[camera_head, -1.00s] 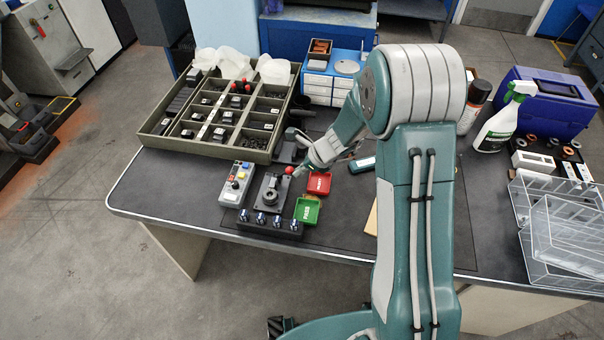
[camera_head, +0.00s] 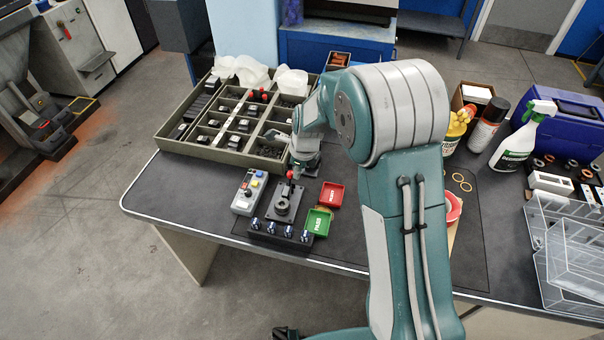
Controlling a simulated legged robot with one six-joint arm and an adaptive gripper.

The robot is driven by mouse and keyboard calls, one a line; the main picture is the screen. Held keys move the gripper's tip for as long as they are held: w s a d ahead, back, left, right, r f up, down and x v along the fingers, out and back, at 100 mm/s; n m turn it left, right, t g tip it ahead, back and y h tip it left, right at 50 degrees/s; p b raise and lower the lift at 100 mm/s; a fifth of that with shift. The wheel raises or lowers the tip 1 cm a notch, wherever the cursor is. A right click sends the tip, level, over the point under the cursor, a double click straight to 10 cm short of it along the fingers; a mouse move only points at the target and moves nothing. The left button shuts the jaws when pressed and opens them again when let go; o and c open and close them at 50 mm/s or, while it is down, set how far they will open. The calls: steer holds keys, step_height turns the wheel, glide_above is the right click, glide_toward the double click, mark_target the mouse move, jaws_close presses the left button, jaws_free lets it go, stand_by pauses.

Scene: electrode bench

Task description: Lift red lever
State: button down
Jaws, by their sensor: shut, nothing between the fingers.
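The red lever's ball knob (camera_head: 290,175) shows on the black fixture (camera_head: 283,203) on the bench, left of the red and green trays. My gripper (camera_head: 293,172) points down from above and is right at the knob, just behind or over it. The fingers are small and partly hidden, and I cannot tell whether they touch the knob. The gripper is shut with nothing held.
A grey button box (camera_head: 249,192) stands left of the fixture and a row of dark knobs (camera_head: 280,231) in front. A red tray (camera_head: 332,195) and green tray (camera_head: 318,221) lie to the right. A compartment bin (camera_head: 185,148) stands behind.

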steer(key=shift+w+a+r, duration=0.1)
steer(key=shift+w+a, duration=0.05)
steer(key=shift+a, duration=0.25)
steer(key=shift+w+a+r, duration=0.1)
stand_by(0.3)
